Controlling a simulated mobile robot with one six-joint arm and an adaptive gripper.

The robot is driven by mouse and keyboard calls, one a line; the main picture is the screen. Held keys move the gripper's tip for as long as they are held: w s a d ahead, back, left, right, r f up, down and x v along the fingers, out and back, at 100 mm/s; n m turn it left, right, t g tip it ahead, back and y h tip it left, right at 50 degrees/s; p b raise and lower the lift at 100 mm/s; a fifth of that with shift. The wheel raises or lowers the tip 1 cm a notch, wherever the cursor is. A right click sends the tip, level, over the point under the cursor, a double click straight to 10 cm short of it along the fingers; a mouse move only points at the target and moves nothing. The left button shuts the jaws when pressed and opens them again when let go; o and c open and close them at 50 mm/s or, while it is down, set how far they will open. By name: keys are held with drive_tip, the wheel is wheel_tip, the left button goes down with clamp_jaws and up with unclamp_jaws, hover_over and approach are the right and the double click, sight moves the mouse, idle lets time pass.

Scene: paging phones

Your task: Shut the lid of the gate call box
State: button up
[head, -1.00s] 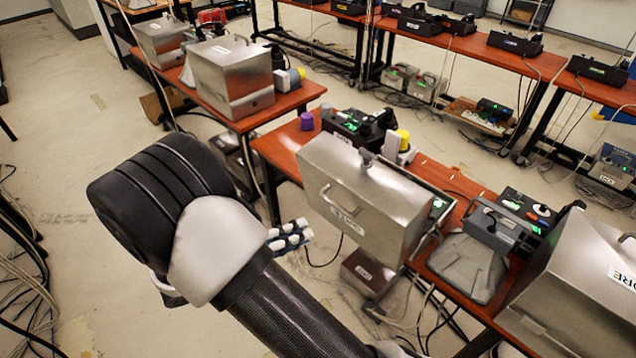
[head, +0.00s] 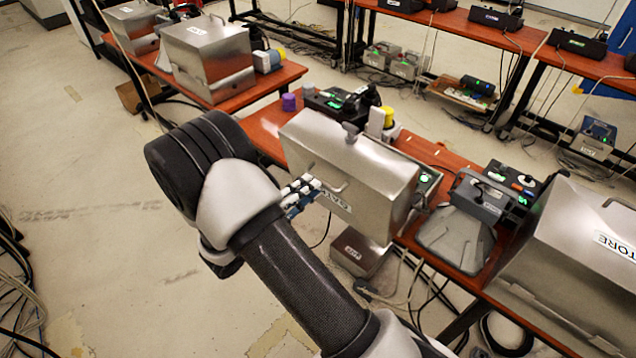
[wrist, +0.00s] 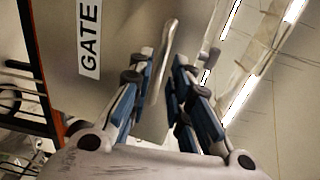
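The gate call box is the metal box (head: 345,165) in the middle of the head view, on an orange-red table. Its lid (head: 370,172) stands away from the base: a lit green part (head: 424,178) shows past its right edge. A GATE label is on the lid face, and it also shows in the wrist view (wrist: 88,40). My gripper (head: 302,190) is at the left part of that face. In the wrist view my gripper (wrist: 162,70) has its fingers apart, with the lid's bar handle (wrist: 165,65) between or just beyond the tips; contact cannot be told.
A box labelled STORE (head: 575,265) stands at right, with a grey unit (head: 462,235) between. A purple knob (head: 289,102), a yellow-topped item (head: 388,117) and a black device (head: 335,100) are behind the gate box. Cables hang below the table.

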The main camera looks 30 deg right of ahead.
sight(318, 178)
drive_tip(key=shift+b+x, duration=0.4)
drive_tip(key=shift+x, duration=1.9)
clamp_jaws()
